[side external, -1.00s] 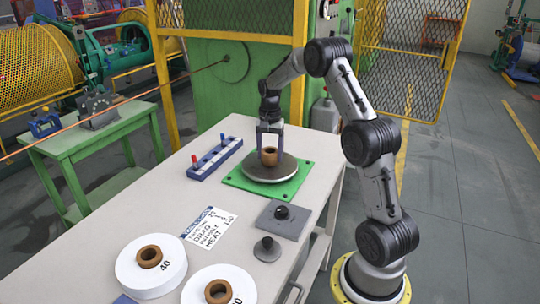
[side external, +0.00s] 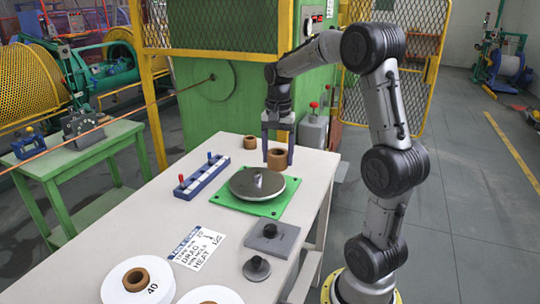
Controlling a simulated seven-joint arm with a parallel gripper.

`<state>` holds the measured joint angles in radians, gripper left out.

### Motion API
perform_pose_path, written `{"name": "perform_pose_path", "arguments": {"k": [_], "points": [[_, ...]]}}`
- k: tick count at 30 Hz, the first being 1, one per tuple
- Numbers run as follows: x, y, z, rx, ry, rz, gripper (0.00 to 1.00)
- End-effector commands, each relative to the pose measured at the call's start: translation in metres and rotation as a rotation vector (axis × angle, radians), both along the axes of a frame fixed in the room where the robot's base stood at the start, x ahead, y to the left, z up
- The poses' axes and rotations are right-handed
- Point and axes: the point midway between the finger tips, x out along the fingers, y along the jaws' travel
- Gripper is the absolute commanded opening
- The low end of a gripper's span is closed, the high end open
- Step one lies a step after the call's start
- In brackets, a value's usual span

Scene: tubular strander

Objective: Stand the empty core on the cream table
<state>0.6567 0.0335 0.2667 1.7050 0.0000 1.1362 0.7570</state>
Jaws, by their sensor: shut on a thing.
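My gripper (side external: 278,150) is shut on a brown, ring-shaped empty core (side external: 278,160), upright between the two fingers. It appears to be held above the far right part of the cream table (side external: 130,226), beyond the round grey plate (side external: 242,190); the exact gap below it is hard to tell. The plate sits on a green base (side external: 230,200) and has a short dark post in its middle, with no core around it. Another brown core (side external: 249,143) stands at the table's far end, left of the gripper.
A blue-and-white rack (side external: 202,178) with red and blue pegs lies left of the plate. Nearer are a printed card (side external: 197,247), a grey block (side external: 272,239) with a black knob, a dark knobbed disc (side external: 257,268) and white reels (side external: 137,285). A green machine cabinet (side external: 215,100) stands behind.

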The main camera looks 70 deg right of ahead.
Motion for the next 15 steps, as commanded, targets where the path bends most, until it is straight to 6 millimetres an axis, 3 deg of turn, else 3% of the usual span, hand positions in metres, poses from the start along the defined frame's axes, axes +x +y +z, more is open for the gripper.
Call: {"name": "perform_pose_path", "arguments": {"k": [9, 15], "points": [[-0.009, 0.007, 0.005, -0.002, -0.002, -0.036, 0.16], [0.007, 0.008, 0.003, -0.014, -0.022, -0.153, 0.16]]}}
